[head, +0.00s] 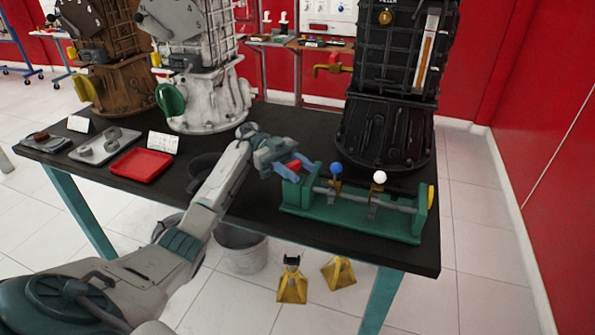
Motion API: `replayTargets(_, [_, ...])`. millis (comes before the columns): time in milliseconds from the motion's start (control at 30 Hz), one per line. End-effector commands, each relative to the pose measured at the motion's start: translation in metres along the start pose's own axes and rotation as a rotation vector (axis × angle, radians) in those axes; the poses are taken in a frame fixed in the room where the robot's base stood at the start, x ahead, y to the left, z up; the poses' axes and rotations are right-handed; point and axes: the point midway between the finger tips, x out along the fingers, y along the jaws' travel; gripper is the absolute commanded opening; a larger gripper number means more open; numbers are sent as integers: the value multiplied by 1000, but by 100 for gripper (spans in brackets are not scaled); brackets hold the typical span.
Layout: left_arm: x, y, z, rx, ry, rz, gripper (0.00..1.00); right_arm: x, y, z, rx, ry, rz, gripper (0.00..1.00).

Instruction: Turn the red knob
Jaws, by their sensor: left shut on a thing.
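The red knob (294,165) is at the left end of a green fixture (350,216) on the black table. The fixture also carries a blue knob (336,168) and a white knob (379,177) on levers along a grey bar. My left gripper (294,168) reaches in from the left, with its blue fingers on both sides of the red knob. It is shut on the red knob, which is partly hidden by the fingers. The lever below the red knob is hidden. My right gripper is not in view.
A black engine trainer (385,130) stands behind the fixture. White (206,100) and brown (124,85) trainers stand further left. A red tray (141,165) and a grey tray (104,147) lie at the left. A dark round bowl (203,169) is partly behind my left arm.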

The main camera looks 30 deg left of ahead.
Motion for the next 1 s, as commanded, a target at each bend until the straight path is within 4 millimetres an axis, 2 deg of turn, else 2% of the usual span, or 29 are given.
replayTargets(367, [0, 0, -1, 2, -1, 0, 17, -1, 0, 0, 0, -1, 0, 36])
replayTargets(400, [0, 0, 0, 2, -1, 0, 48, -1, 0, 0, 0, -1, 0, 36])
replayTargets(467, [0, 0, 0, 1, -1, 1, 60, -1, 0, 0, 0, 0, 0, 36])
replayTargets(500, [0, 0, 0, 1, -1, 1, 62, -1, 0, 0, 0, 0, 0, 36])
replayTargets(800, [0, 0, -1, 0, -1, 2, 62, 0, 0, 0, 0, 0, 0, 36])
replayTargets(933, [0, 0, -14, 2, -3, 2, 62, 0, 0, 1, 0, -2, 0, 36])
replayTargets(1000, [0, 0, -27, 4, -4, 3, 62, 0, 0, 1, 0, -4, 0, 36])
